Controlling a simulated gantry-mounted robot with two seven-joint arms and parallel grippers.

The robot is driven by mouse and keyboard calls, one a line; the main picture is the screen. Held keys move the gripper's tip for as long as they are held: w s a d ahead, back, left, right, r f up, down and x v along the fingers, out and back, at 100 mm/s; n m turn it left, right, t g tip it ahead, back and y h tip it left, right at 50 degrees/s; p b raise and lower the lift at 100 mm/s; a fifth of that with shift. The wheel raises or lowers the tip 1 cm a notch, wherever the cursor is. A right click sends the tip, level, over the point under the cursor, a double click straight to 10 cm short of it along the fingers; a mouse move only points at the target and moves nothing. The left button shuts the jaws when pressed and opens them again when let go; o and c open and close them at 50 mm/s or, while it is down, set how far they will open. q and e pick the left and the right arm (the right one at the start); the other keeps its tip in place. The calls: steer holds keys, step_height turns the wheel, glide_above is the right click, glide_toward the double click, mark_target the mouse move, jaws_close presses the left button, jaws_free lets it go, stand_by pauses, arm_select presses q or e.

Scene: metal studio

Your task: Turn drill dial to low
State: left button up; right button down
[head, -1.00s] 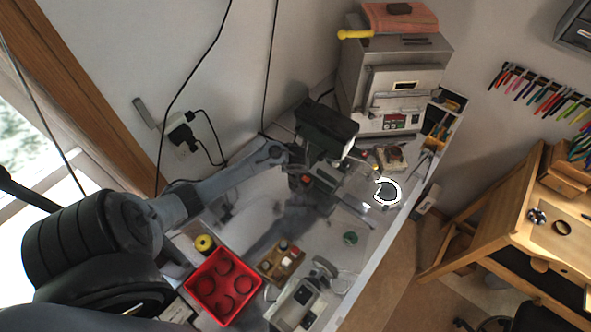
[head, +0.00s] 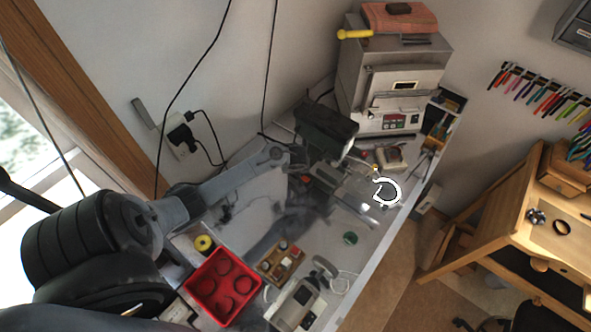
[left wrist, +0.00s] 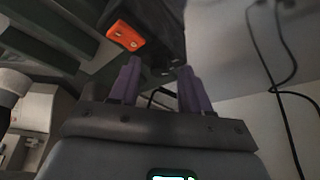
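My left gripper (left wrist: 158,78) is open in the left wrist view, with its two purple fingers apart and nothing clearly held between them. A dark machine housing (left wrist: 60,25) lies beyond the fingers, with an orange plate with two screw-like spots (left wrist: 125,36) above the left finger. In the head view my left arm reaches to the bench beside a dark boxy machine head (head: 328,125) with a bright spot at its right end. This may be the drill. The fingertips are hard to make out there. I cannot make out the dial or its setting. My right gripper is not in view.
A grey kiln-like box (head: 392,82) stands at the bench's back. A red tray (head: 204,270), a small board with knobs (head: 281,263) and a grey device with a cable (head: 298,305) are at the front. A wooden bench (head: 510,240) stands right.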

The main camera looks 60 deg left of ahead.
arm_select(q)
steer(key=shift+r, duration=0.1)
steer(key=shift+d+r, duration=0.3)
steer(key=shift+r, duration=0.1)
steer(key=v, duration=0.9)
steer(key=shift+s+r, duration=0.2)
steer(key=shift+r, duration=0.2)
